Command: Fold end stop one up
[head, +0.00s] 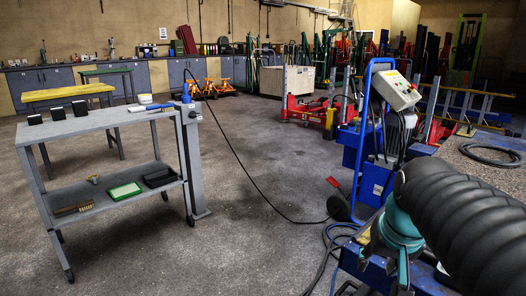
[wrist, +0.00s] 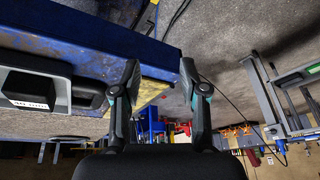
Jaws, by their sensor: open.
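In the wrist view my gripper (wrist: 159,72) is open, its two dark fingers spread and nothing held between them. A long blue beam (wrist: 85,32) with a worn surface crosses the upper left, behind the left fingertip. A yellow piece (wrist: 150,93) shows at the beam's end, between the fingers and beyond them. I cannot tell whether this yellow piece is end stop one, or whether the fingers touch anything. In the head view my arm reaches in from the lower right over blue metalwork (head: 375,272), and it hides much of it.
A blue column unit with a grey control box (head: 396,90) stands left of my arm. A grey trolley (head: 100,123) with small items stands at left. A black cable (head: 245,165) crosses the floor. The middle floor is mostly clear.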

